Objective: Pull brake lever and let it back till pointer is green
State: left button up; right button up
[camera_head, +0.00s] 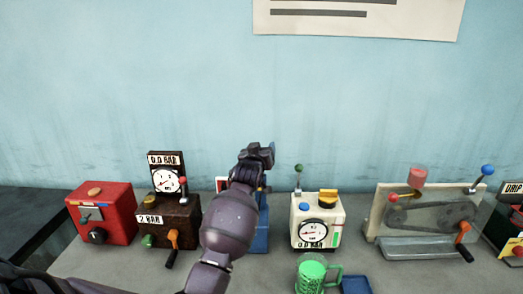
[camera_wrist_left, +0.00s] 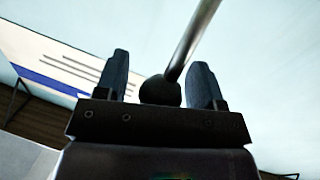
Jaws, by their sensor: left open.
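My left gripper (camera_head: 258,153) is raised at the middle of the head view, above a blue machine (camera_head: 262,238) mostly hidden by my arm. In the left wrist view my gripper (camera_wrist_left: 161,78) is open, with a dark ball knob (camera_wrist_left: 160,91) between its fingers. Gaps show on both sides of the knob. A grey metal rod (camera_wrist_left: 192,40) runs from the knob to the upper right. The knob and rod look like a lever, but its base is out of view. No pointer on the blue machine can be seen. My right gripper is not in view.
Left of my arm stand a red box (camera_head: 104,215) and a brown gauge box (camera_head: 182,222). To the right are a cream gauge box (camera_head: 325,212), a green mug (camera_head: 310,276), a blue tray (camera_head: 355,285) and a belt machine (camera_head: 378,222). Several upright levers stick up nearby.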

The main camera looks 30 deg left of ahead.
pick_arm(q)
grip_shut()
dwell(0.3)
